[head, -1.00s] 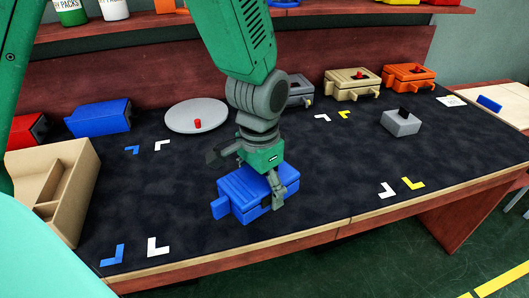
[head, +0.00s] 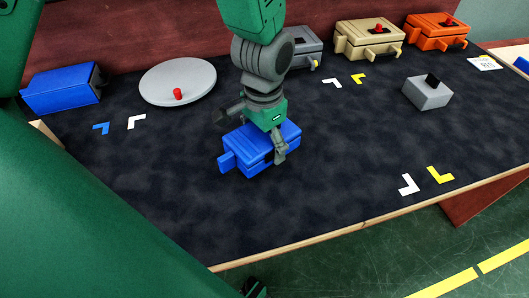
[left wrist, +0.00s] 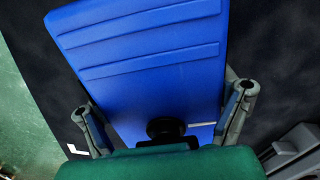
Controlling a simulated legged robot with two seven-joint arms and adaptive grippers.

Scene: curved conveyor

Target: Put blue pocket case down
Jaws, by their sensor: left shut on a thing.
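The blue pocket case (head: 258,152) is near the middle of the dark table mat (head: 330,160). My left gripper (head: 250,135) reaches down over it and is shut on it, one finger on each side. In the left wrist view the blue case (left wrist: 150,50) fills the middle between the two fingers (left wrist: 165,125). I cannot tell whether its underside touches the mat.
Another blue case (head: 62,90) stands at the left. A grey disc (head: 165,84) with a red knob lies behind the held case. Grey, tan (head: 368,38) and orange (head: 435,32) cases line the back. The front mat is clear.

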